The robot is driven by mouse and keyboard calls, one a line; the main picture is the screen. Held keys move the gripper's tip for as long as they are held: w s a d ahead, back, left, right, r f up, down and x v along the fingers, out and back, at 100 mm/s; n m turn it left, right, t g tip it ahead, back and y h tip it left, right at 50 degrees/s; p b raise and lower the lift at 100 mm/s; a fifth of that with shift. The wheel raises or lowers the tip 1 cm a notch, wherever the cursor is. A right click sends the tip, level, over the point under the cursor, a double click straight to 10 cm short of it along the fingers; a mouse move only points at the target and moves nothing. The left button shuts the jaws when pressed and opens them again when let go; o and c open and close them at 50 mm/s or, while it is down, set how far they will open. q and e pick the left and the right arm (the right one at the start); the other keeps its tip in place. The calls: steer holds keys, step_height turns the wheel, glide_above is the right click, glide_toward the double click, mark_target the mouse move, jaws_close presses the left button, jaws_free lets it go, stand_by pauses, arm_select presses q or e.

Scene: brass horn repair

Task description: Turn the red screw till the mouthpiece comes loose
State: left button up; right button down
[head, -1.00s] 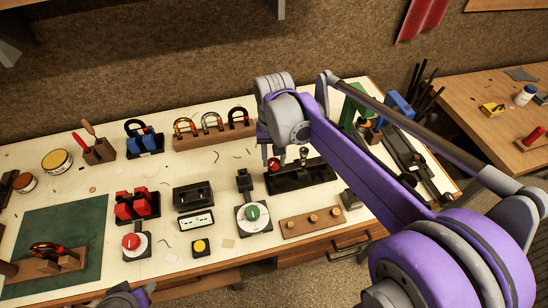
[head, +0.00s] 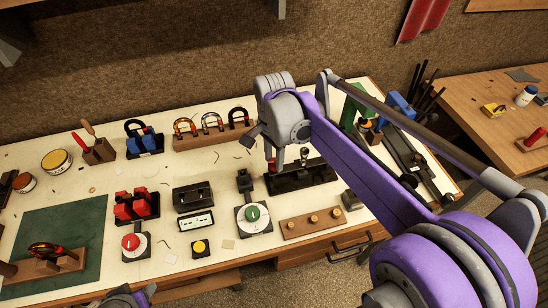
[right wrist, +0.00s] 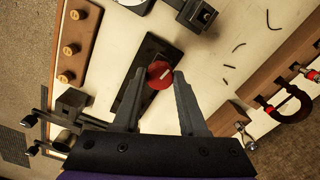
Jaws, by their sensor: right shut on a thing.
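The red screw (right wrist: 161,74) shows in the right wrist view as a round red head with a pale mark on it. It sits over a long black fixture (right wrist: 130,101), which also stands at the right of the bench in the head view (head: 312,178). My right gripper (right wrist: 159,76) is shut on the red screw, one finger on each side. A small silver piece (head: 304,153), perhaps the mouthpiece, stands upright on the fixture. My left gripper is not clearly seen.
A wooden block with round knobs (head: 312,222) lies in front of the fixture. Dark tools (head: 408,157) lie to the right.

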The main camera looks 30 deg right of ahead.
mark_target(274, 162)
steer(key=shift+m, duration=0.9)
steer(key=shift+c, duration=2.2)
jaws_free()
steer(key=shift+r, duration=0.1)
step_height(274, 162, up, 11)
steer(key=shift+p, duration=0.3)
steer(key=shift+f, duration=0.2)
